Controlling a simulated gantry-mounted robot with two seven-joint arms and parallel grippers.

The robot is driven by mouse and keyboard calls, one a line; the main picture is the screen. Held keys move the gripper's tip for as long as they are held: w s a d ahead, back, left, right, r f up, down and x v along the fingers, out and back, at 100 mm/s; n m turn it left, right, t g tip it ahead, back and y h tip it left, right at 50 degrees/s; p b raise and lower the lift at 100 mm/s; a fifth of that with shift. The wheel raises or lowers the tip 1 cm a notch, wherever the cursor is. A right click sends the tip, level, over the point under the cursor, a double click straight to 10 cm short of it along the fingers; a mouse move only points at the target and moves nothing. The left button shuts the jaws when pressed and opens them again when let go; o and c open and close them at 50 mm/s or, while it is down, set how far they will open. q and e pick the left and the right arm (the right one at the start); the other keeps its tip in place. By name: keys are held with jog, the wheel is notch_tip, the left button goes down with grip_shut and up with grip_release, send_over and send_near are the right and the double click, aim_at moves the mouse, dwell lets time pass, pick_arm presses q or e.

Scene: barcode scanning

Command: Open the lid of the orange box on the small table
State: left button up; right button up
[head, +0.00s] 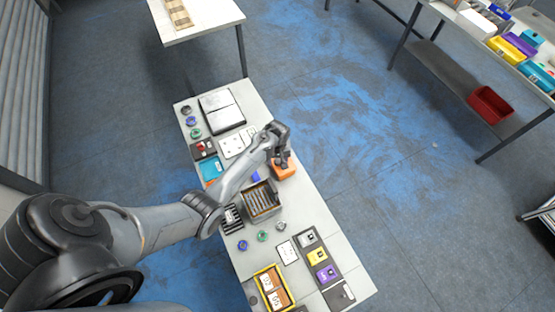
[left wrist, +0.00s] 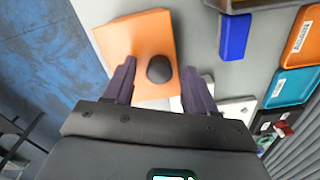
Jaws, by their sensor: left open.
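The orange box (head: 284,171) sits near the right edge of the small table (head: 318,212). In the left wrist view the box (left wrist: 120,38) shows its flat orange top with a dark round knob (left wrist: 159,69) on it. My left gripper (head: 283,161) is over the box. In the wrist view my left gripper (left wrist: 158,82) is open, its two fingers on either side of the knob with gaps between. The lid looks closed. Whether the fingertips touch the lid, I cannot tell. My right gripper is not in view.
Beside the box are a blue block (left wrist: 234,37), a slotted dark bin (head: 262,202) and a teal tray (left wrist: 287,88). Several small items and a yellow tray (head: 261,284) fill the table's near part. Blue-grey floor lies open to the right.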

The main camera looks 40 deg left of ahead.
pick_arm(q)
jog(key=shift+f, duration=0.2)
grip_shut()
dwell(0.3)
